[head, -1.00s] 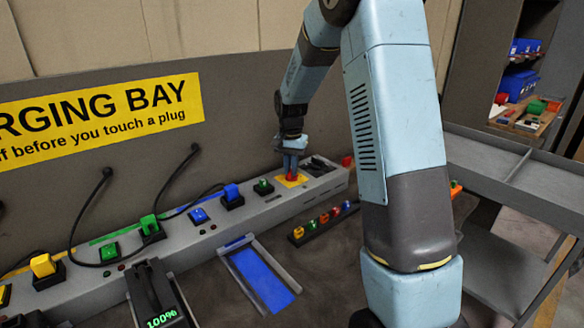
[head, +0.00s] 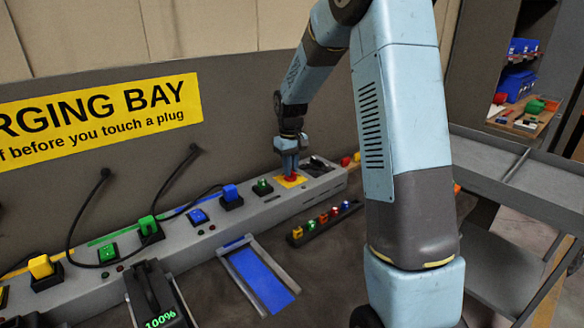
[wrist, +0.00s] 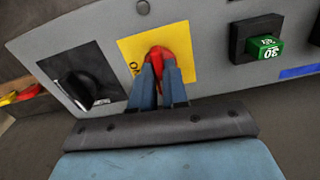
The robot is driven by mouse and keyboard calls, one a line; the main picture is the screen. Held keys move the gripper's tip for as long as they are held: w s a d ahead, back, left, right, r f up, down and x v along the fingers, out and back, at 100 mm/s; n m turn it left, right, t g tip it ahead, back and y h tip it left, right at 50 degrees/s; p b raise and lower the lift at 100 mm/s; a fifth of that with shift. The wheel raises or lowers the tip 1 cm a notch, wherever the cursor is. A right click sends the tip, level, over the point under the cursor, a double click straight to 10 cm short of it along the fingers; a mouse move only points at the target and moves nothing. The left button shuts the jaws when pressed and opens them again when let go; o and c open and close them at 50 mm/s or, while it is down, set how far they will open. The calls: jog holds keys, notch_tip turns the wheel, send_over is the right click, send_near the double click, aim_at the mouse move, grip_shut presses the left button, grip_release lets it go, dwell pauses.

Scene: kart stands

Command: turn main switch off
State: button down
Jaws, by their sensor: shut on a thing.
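The main switch is a red handle (wrist: 159,56) on a yellow plate (wrist: 183,40) on the grey power strip, seen in the wrist view. In the head view the red handle (head: 291,177) shows at the strip's right part. My gripper (wrist: 158,72) points down at the plate with its fingers shut on the red handle; it also shows in the head view (head: 290,168). Lettering on the plate, partly covered by the fingers, is only partly readable. The handle's exact angle is hard to tell.
A black rotary knob (wrist: 80,88) sits on one side of the plate and a green plug marked 30 (wrist: 264,47) on the other. A rack of small coloured pieces (head: 324,222) and a blue-floored tray (head: 262,278) lie in front of the strip.

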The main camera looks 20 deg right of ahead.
jog(key=shift+w+d+r+n, duration=0.1)
jog(key=shift+w+n, duration=0.05)
jog(key=shift+n, duration=0.35)
jog(key=c, duration=1.1)
grip_release()
jog(key=shift+c, duration=0.2)
notch_tip(320, 180, up, 14)
jog(key=shift+f, duration=0.25)
